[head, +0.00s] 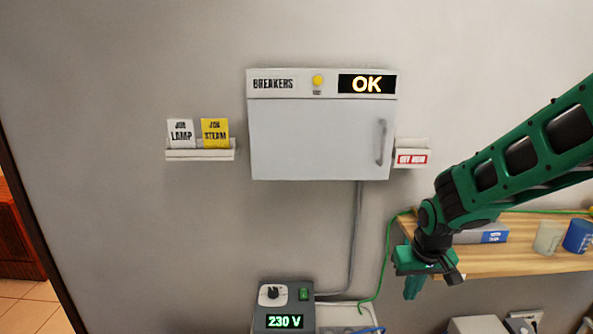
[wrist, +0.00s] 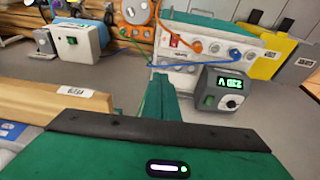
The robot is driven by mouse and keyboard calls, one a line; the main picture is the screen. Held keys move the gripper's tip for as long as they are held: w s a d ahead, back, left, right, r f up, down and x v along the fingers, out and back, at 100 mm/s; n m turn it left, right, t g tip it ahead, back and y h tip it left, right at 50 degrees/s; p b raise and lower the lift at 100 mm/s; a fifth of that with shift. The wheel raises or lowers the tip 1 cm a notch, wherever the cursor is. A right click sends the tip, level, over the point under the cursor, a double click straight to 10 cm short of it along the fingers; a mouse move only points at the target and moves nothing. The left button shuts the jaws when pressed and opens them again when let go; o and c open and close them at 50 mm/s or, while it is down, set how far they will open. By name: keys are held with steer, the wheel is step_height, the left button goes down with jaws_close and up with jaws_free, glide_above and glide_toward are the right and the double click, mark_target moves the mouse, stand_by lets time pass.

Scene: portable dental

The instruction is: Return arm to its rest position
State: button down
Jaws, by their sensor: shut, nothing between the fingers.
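My green arm (head: 520,145) reaches in from the right edge of the head view, in front of the wall.
The closed breaker cabinet (head: 318,140) reads OK. A card holder (head: 200,155) hangs left of it. A grey 230 V box (head: 283,308) stands below. The wooden shelf (head: 520,258) carries cups and a box. A green cable (head: 384,265) runs near my gripper.

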steer(key=s+d+r+t, duration=0.1)
steer(key=s+r+t, duration=0.1)
steer(key=s+r, duration=0.9)
steer(key=s+d+m+g, duration=0.2)
steer(key=s+d+m, duration=0.1)
steer(key=s+d, duration=0.3)
steer(key=s+d+f+m+g, duration=0.1)
steer(key=s+d, duration=0.4)
steer(key=s, duration=0.5)
steer(key=shift+d+f+m+g+y, duration=0.25)
steer(key=shift+d+m+g+y, duration=0.1)
steer(key=shift+m+g, duration=0.7)
steer(key=shift+s, duration=0.1)
